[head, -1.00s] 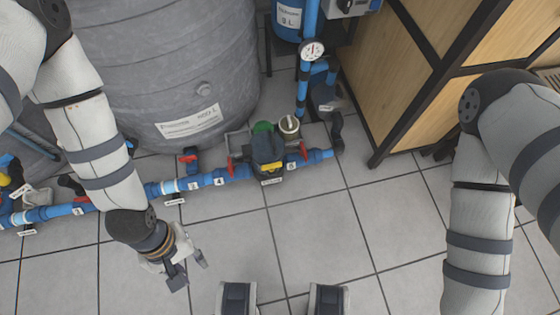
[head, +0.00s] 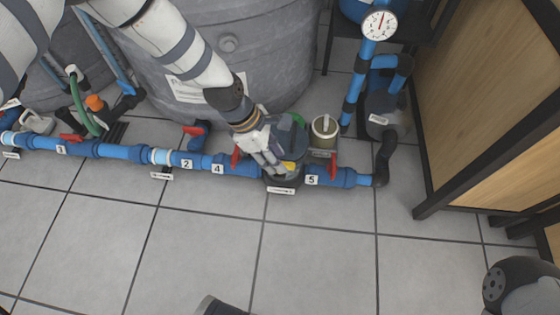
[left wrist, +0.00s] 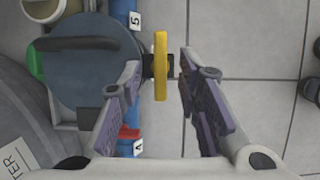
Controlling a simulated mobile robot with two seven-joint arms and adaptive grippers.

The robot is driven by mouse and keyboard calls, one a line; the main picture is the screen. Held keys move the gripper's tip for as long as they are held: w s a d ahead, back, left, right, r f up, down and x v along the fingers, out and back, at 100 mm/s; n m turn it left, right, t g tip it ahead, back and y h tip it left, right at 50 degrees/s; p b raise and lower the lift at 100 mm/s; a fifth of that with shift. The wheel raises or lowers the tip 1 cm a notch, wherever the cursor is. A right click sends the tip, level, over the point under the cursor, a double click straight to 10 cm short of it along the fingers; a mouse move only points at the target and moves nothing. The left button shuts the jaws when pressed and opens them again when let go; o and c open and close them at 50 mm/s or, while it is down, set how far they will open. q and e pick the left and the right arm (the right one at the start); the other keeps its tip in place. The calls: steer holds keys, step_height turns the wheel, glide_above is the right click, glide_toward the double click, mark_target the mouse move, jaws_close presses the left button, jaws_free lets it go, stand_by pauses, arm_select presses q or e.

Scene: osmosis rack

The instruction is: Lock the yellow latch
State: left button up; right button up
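The yellow latch (left wrist: 160,66) is a flat, narrow bar on the side of the dark round pump housing (left wrist: 85,60) in the left wrist view. In the left wrist view my left gripper (left wrist: 159,62) is open. Its two purple-padded fingers stand on either side of the latch, with a visible gap on each side. In the head view the gripper and wrist cover part of the housing. My right gripper is out of view.
A blue pipe (head: 110,151) with numbered tags and red valve handles runs along both sides of the housing. A grey tank (head: 290,60) stands behind. A beige-capped canister (head: 324,131) is close right of the housing. The tiled floor (head: 310,240) in front is clear.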

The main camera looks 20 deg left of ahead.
arm_select(q)
steer(key=shift+x, duration=0.8)
steer(key=shift+r, duration=0.1)
steer(key=shift+c, duration=0.6)
jaws_close()
